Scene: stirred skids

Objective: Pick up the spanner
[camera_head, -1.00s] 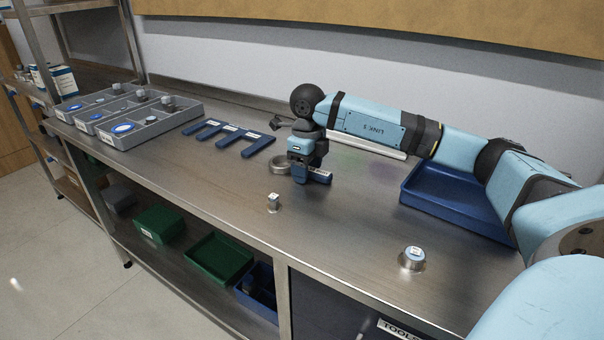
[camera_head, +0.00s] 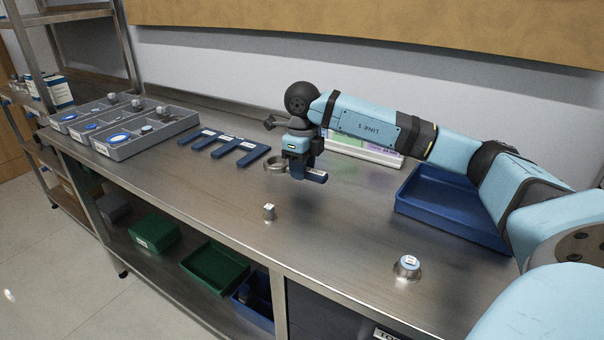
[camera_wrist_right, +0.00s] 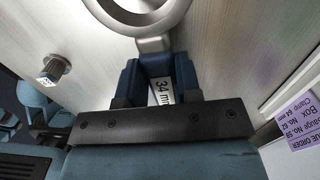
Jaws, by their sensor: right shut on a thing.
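The spanner has a silver ring head (camera_head: 275,163) (camera_wrist_right: 140,8) and a blue handle (camera_head: 316,177). A white label reading "34 mm" shows between the fingers in the right wrist view. My right gripper (camera_head: 299,165) (camera_wrist_right: 160,83) is shut on the handle, pointing down, with the ring to the left of the fingers. The spanner appears held a little above the bench (camera_head: 335,225), with a dark shadow below it. The fingers hide the middle of the handle. My left gripper is not in view.
A small metal piece (camera_head: 269,212) and a round capped metal part (camera_head: 407,267) stand in front. A blue tray (camera_head: 450,215) is at right, under my arm. Blue labelled pieces (camera_head: 225,146) and a grey divided tray (camera_head: 150,143) are at left. A card (camera_wrist_right: 308,118) lies near the back.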

